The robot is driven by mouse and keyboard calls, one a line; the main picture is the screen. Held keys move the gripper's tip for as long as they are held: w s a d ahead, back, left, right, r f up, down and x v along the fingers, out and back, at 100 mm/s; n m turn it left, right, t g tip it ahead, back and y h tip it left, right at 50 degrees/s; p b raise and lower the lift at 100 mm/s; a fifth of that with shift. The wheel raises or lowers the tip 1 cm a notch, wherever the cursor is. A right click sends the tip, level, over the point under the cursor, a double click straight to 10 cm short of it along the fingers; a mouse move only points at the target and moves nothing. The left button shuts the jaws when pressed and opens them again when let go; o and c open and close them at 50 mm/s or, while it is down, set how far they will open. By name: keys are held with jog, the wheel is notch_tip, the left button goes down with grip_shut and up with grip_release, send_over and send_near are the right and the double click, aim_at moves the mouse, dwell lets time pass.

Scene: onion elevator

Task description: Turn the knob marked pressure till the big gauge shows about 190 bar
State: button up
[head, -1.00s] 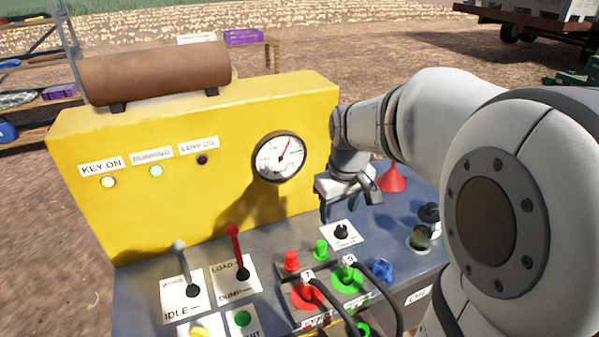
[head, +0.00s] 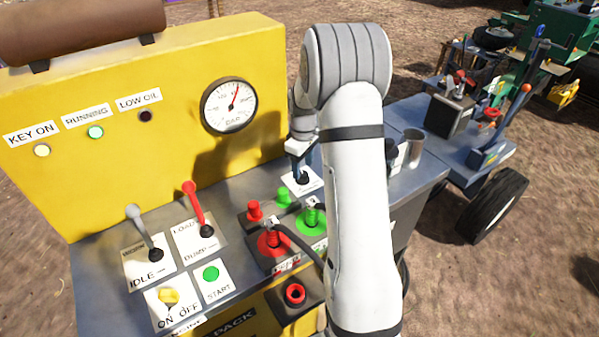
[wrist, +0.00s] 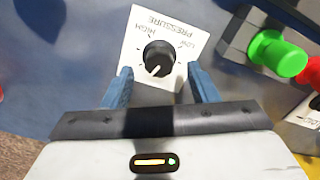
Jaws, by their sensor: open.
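The pressure knob (wrist: 158,59) is black with a white pointer line and sits on a white plate (wrist: 137,32) marked PRESSURE, HIGH and LOW in the wrist view. The knob also shows in the head view (head: 303,178), partly hidden by my arm. My gripper (wrist: 160,88) is open, its two blue fingers on either side of the knob's near edge; I cannot tell if they touch it. In the head view my gripper (head: 300,160) is over the knob plate. The big gauge (head: 229,106) is round and white, marked BAR, with a red needle pointing up and slightly right.
Red and green couplings (head: 273,238) with hoses stand in front of the knob. Two levers, red (head: 197,208) and grey (head: 144,232), stand left. The running lamp (head: 95,132) glows green.

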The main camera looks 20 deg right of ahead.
aim_at(303, 174)
jog(key=shift+f, duration=1.55)
jog(key=shift+c, duration=0.3)
